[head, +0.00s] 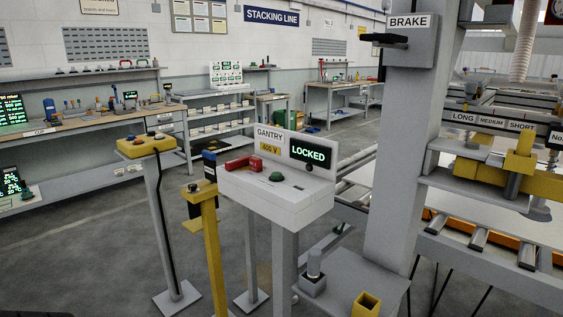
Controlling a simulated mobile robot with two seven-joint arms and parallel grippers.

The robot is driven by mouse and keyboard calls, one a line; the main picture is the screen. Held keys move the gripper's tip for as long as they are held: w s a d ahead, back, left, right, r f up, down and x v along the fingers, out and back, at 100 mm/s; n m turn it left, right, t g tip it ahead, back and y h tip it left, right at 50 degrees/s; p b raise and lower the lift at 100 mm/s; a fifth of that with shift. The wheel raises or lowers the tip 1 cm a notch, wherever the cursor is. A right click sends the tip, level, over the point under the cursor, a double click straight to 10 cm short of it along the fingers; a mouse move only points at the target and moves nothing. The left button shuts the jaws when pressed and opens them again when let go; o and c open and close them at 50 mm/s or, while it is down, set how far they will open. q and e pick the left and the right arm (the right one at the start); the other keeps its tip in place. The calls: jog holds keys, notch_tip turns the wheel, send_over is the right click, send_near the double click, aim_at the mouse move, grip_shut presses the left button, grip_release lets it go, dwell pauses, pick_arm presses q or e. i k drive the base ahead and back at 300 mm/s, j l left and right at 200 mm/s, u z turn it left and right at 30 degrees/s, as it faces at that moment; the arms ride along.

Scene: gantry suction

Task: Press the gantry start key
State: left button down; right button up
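The gantry console (275,202) is a white box on grey legs near the middle of the head view. Its upright back panel has a GANTRY label (270,135), a yellow 400 V plate (270,148) and a dark display (308,153) reading LOCKED in green. On its top are a green round key (276,177), a red handle (243,163) at the left and a small dark mark at the right. No lettering is readable on the green key. Neither of my grippers is in view.
A yellow control box (146,147) on a grey post and a yellow stand (203,215) are left of the console. A grey column with a BRAKE box (411,22) rises at the right, before a roller conveyor. Open floor lies at the left.

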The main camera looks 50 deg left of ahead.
aim_at(276, 175)
jog(key=i+j, duration=0.1)
jog(key=j, duration=0.5)
jog(key=i+j+z, duration=0.1)
jog(key=j, duration=0.55)
jog(key=i+j, duration=0.1)
jog(key=j, duration=0.5)
